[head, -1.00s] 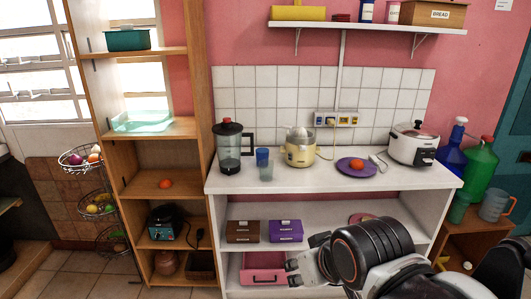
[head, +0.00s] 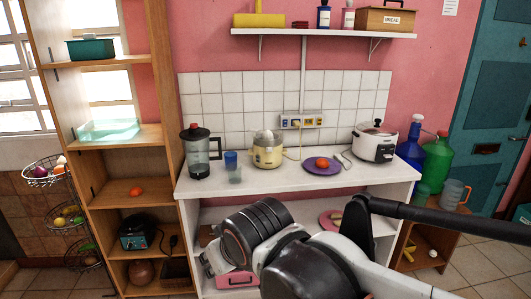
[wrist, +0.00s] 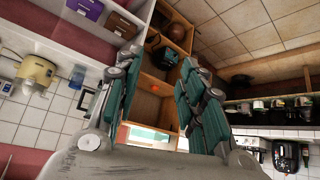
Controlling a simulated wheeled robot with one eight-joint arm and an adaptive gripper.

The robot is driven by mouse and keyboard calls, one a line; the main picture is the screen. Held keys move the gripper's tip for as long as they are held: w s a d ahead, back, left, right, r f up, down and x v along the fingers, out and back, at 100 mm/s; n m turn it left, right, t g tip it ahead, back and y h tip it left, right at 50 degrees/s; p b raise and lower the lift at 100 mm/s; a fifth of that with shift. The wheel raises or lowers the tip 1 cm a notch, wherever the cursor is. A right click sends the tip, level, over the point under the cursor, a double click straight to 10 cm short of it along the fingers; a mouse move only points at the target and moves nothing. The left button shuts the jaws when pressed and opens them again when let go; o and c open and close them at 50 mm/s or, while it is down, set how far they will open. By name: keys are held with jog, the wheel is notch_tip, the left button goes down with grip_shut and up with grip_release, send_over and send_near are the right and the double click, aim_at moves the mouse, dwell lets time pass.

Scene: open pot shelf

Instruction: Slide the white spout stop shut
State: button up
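A cream-yellow citrus juicer (head: 267,152) stands on the white counter against the tiled wall. It also shows at the left edge of the wrist view (wrist: 34,72), tilted by the camera's angle. A white spout stop cannot be made out on it at this size. My gripper (wrist: 158,68) shows in the wrist view with its two teal-padded fingers wide apart and nothing between them. It is away from the juicer, facing the wooden shelf and floor. In the head view my arm is low in front of the counter, and the gripper is mostly hidden behind it.
A blender (head: 198,152), a blue cup (head: 231,160) and a clear glass (head: 235,174) stand left of the juicer. A purple plate (head: 323,169) with an orange fruit and a white cooker (head: 376,143) stand to the right. A wall shelf (head: 325,35) hangs above.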

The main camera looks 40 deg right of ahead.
aim_at(270, 150)
jog(key=w+d+r+m+t+h+p, duration=0.2)
jog(key=w+d+r+h, duration=0.25)
jog(key=w+d, duration=0.7)
jog(key=w+d+r+m+t+h+p, duration=0.25)
jog(key=w+d+r, duration=0.4)
jog(key=w, duration=0.75)
jog(key=w+d+f+m+t+h+p, duration=0.1)
jog(key=w+d+f, duration=0.2)
jog(key=d+f, duration=0.65)
jog(key=w+d+f+m+t+h+p, duration=0.1)
jog(key=w+d+f+h, duration=0.1)
jog(key=d+f, duration=0.8)
jog(key=r+b+x, duration=0.1)
jog(key=x, duration=0.4)
jog(key=r+b+x, duration=0.1)
jog(key=x, duration=0.4)
jog(key=s+d+r+b+x, duration=0.1)
jog(key=x, duration=0.4)
jog(key=shift+w+d+r, duration=0.15)
jog(key=shift+w+d, duration=0.15)
